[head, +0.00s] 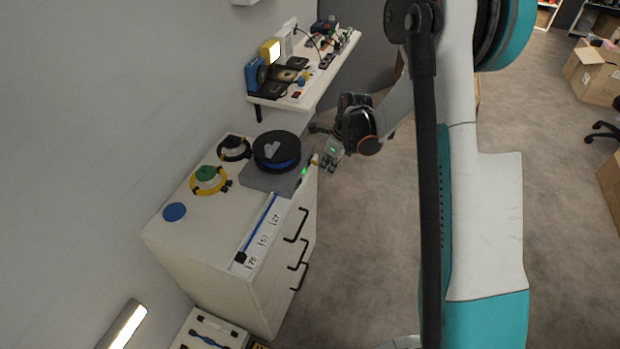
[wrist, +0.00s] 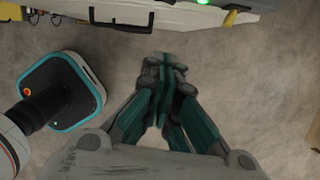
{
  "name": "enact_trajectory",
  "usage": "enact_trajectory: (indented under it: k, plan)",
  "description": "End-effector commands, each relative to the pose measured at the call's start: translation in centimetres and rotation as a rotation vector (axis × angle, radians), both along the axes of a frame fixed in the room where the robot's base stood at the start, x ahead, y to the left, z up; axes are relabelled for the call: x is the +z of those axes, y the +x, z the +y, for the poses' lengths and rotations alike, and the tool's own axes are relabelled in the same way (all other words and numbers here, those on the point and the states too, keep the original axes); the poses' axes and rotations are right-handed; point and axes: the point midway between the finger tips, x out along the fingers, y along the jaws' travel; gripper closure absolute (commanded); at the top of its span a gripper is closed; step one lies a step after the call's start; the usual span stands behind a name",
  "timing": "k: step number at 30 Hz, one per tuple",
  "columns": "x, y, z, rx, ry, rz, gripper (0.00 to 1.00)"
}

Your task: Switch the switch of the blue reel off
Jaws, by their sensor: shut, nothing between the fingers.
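A reel with a black top and a blue band (head: 284,163) sits on a grey box (head: 262,181) on the white cabinet. A small green light glows on the box's front (head: 304,171), with a small orange part (head: 314,160) beside it. I cannot make out the switch's position. The green light also shows at the top edge of the wrist view (wrist: 203,2). My gripper (head: 328,168) is shut and empty, just right of the box's front and apart from it as far as I can tell. Its closed fingers (wrist: 165,62) point toward the cabinet front in the wrist view.
The white cabinet (head: 205,262) has black drawer handles on its front. A yellow reel with a green centre (head: 207,180) and a black reel (head: 234,148) stand on top. A cluttered wall shelf (head: 318,85) is behind. Open floor (head: 350,240) lies to the right.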

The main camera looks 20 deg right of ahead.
Motion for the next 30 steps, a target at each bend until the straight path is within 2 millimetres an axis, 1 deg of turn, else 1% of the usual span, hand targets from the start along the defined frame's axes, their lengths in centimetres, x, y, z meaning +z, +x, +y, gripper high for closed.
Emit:
enact_trajectory:
  k: [10,14,17,20,30]
  plan:
    - [-0.1,0.0,0.0,-0.005,0.001,0.002,1.0]
    - [-0.8,0.1,0.1,-0.004,0.001,0.001,1.0]
    - [-2.0,0.3,0.3,-0.004,0.001,0.002,1.0]
    - [-3.7,0.6,0.6,-0.004,0.001,0.002,1.0]
    - [-10.2,1.7,1.8,-0.003,0.0,0.002,1.0]
